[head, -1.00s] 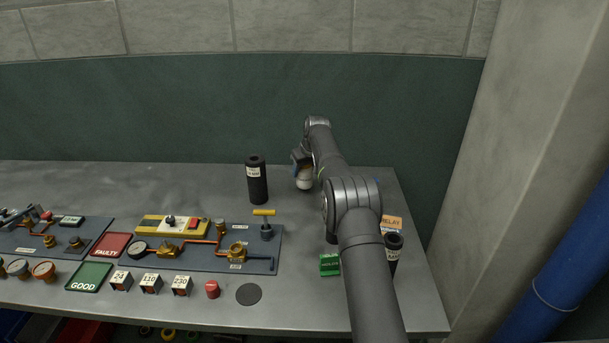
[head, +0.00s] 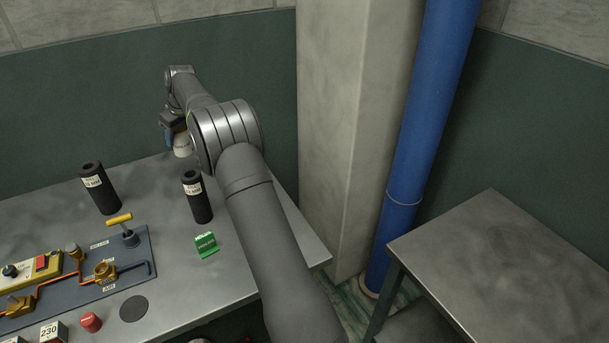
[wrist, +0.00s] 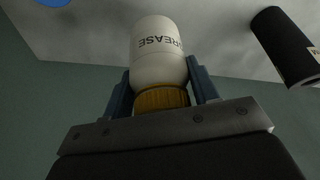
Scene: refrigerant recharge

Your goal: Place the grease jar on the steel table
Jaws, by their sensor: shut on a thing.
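The grease jar (wrist: 157,48) is white with a yellow-brown band and dark "GREASE" lettering, upside down in the wrist picture. My gripper (wrist: 161,82) is shut on it, with a blue-grey finger on each side. In the head view the jar (head: 182,147) hangs small below my gripper (head: 175,137), over the far part of the workbench. It appears clear of the bench top, though the exact height cannot be told. A bare grey steel table (head: 510,260) stands at the right, apart from the bench.
The workbench (head: 150,180) carries two black cylinders (head: 100,188) (head: 196,198), a green block (head: 206,245) and a panel with a yellow T-handle (head: 119,220). A concrete pillar (head: 340,130) and a blue pipe (head: 425,130) stand between bench and table. The visible steel table top is clear.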

